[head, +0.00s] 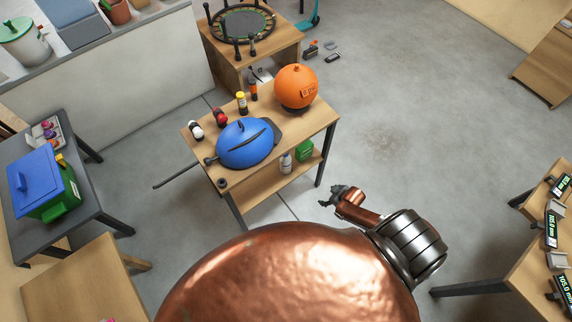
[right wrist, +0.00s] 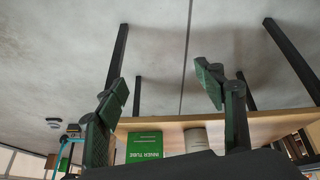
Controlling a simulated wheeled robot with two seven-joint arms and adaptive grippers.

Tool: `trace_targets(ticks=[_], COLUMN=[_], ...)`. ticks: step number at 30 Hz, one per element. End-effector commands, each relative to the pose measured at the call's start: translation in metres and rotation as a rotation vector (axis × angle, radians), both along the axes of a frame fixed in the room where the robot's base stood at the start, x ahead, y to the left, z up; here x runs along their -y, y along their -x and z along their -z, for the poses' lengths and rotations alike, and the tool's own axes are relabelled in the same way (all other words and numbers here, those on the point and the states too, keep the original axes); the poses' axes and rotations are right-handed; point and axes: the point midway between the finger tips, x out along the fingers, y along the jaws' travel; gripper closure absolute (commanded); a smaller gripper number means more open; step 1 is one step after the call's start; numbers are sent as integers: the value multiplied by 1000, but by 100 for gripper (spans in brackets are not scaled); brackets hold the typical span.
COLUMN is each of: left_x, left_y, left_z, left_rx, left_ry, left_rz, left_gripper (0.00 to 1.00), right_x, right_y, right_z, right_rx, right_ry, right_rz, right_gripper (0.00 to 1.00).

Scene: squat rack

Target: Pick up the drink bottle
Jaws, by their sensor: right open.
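A small pale bottle (head: 286,162) with a dark cap stands on the lower shelf of the wooden table, beside a green box (head: 304,150). In the right wrist view, a pale grey cylinder (right wrist: 197,139), likely this bottle, shows partly behind my gripper, next to the green box (right wrist: 145,145) marked "INNER TUBE". My right gripper (head: 336,196) is open and empty, in front of the table and to the right of the bottle in the head view. Its spread fingers (right wrist: 165,90) frame the shelf edge in the wrist view. My left gripper is not in view.
A dark table leg (head: 320,170) stands near the gripper. A rod (head: 178,176) sticks out left.

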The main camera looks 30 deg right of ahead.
Motion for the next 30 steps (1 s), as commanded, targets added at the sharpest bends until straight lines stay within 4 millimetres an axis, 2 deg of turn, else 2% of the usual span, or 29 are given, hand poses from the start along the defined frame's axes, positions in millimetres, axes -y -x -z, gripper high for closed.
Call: trace_targets(ticks=[1,3,6,10,14,16,19,23,30], left_x=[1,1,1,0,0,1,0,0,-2], left_y=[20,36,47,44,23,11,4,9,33], left_z=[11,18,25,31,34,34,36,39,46], left_rx=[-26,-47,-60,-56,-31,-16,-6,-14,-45], left_ry=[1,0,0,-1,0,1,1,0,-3], left_rz=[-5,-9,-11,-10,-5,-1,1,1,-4], left_gripper=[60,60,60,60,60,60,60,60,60], right_x=[5,0,-10,-21,-28,-32,-40,-52,-72], right_y=[-38,-73,-101,-113,-115,-120,-134,-159,-198], right_z=[-21,-51,-84,-111,-123,-126,-126,-126,-125], right_rx=[36,65,76,65,52,51,52,52,53], right_ry=[-8,-37,-75,-113,-132,-137,-139,-139,-138], right_rz=[-45,-95,-152,-200,-220,-224,-223,-223,-223], right_gripper=[37,37,37,37,37,37,37,37,37])
